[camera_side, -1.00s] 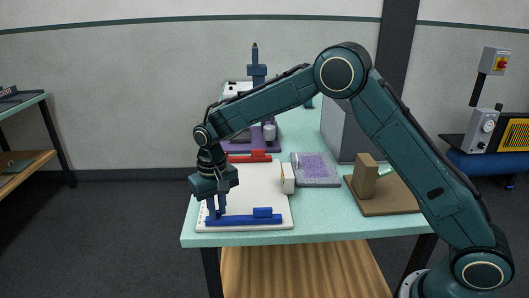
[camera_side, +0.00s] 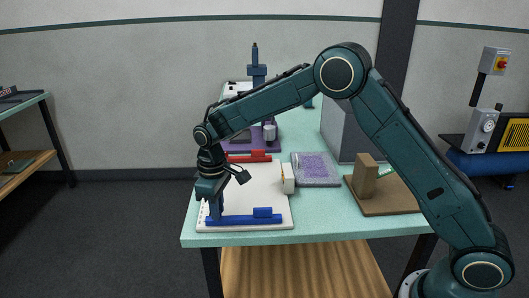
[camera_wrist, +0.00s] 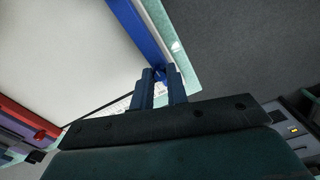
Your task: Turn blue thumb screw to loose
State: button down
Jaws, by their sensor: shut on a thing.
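A blue bar (camera_side: 240,221) lies along the near edge of the white board (camera_side: 258,188). My gripper (camera_side: 215,214) points down at the bar's left end, with its fingers close together. In the wrist view, the fingers (camera_wrist: 160,76) are shut on the blue thumb screw (camera_wrist: 160,70) at the end of the blue bar (camera_wrist: 137,28). The fingers cover most of the screw, so its turn angle cannot be seen. In the side view the screw is hidden by the gripper.
A red bar (camera_side: 248,157) lies at the board's far edge. A white block (camera_side: 288,178) stands at its right edge, beside a tray with purple contents (camera_side: 314,184). A brown board with a block (camera_side: 388,206) is farther right. The table's left edge is close to my gripper.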

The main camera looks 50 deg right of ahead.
dwell(0.3)
jog(key=c, duration=1.4)
grip_release()
jog(key=shift+r, duration=0.15)
notch_tip(320, 180, up, 14)
jog(key=shift+f, duration=0.2)
